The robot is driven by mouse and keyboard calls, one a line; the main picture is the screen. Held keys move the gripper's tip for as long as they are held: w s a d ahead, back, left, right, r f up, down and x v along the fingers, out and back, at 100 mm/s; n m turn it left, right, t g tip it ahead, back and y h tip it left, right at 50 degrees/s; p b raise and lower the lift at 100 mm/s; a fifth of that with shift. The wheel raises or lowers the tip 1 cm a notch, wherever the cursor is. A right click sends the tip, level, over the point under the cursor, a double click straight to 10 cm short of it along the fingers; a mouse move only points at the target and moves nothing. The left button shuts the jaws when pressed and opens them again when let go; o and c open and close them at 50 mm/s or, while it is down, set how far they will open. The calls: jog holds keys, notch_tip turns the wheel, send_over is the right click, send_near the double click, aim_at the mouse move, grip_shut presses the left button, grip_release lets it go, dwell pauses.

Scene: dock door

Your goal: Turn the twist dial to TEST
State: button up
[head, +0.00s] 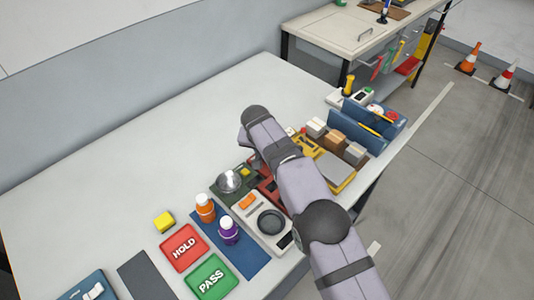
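A white device (251,224) on the table carries a dark round part (271,222), which may be the twist dial, plus an orange piece (246,201) and a small dark panel. No TEST mark can be read on it. A silver dome (229,180) sits on a dark green base just behind it. My arm reaches from the lower right over the table and bends down beyond these devices. My gripper is hidden behind my own arm. A red device (268,190) is partly covered by the arm.
Orange (205,208) and purple (228,231) bottles stand on a blue mat (248,262), left of the white device. A red HOLD plate (184,247) and green PASS plate (211,277) lie nearer. Boxes, a yellow device (337,173) and blue dividers (360,130) fill the right.

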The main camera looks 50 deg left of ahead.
dwell(0.5)
jog(key=o, duration=1)
jog(key=shift+b+v, duration=1.4)
jog(key=shift+v, duration=2.25)
